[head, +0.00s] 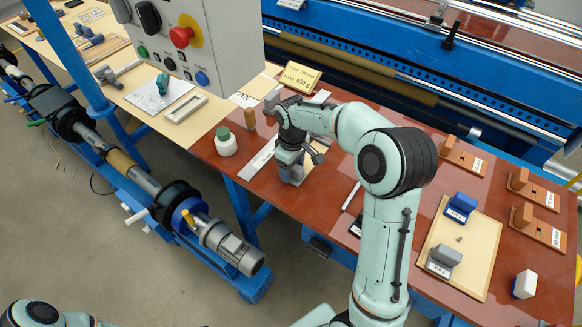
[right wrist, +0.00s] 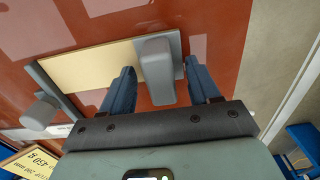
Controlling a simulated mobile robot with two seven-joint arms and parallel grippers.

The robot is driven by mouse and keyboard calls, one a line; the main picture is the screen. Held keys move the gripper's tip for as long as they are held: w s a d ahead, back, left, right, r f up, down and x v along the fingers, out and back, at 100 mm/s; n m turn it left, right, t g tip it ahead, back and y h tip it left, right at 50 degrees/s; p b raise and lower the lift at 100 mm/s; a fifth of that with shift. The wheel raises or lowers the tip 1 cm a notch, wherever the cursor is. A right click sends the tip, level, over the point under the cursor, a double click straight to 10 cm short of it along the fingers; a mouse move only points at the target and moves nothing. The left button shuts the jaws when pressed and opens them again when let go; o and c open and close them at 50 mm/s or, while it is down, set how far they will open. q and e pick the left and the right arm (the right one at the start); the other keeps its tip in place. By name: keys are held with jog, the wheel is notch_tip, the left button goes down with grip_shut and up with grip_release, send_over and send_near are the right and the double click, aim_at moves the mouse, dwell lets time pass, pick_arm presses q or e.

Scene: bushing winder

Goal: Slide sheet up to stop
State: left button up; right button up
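My right gripper (head: 291,172) points down over the red-brown bench. In the right wrist view, its two blue fingers (right wrist: 161,88) stand on either side of an upright grey block (right wrist: 156,70), with narrow gaps visible, so it looks open around it. A cream sheet (right wrist: 92,72) lies flat left of the block there. A grey stop bar (right wrist: 52,88) runs by the sheet's far left end; whether they touch I cannot tell. My left gripper is out of view; only part of that arm shows.
A yellow sign (head: 300,77) stands behind. A cream board (head: 478,255) with blue and grey blocks is at right. A control box (head: 180,35) hangs upper left.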

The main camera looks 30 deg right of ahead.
jog(key=shift+s, duration=0.1)
notch_tip(320, 180, up, 13)
jog(key=shift+r, duration=0.2)
dwell(0.5)
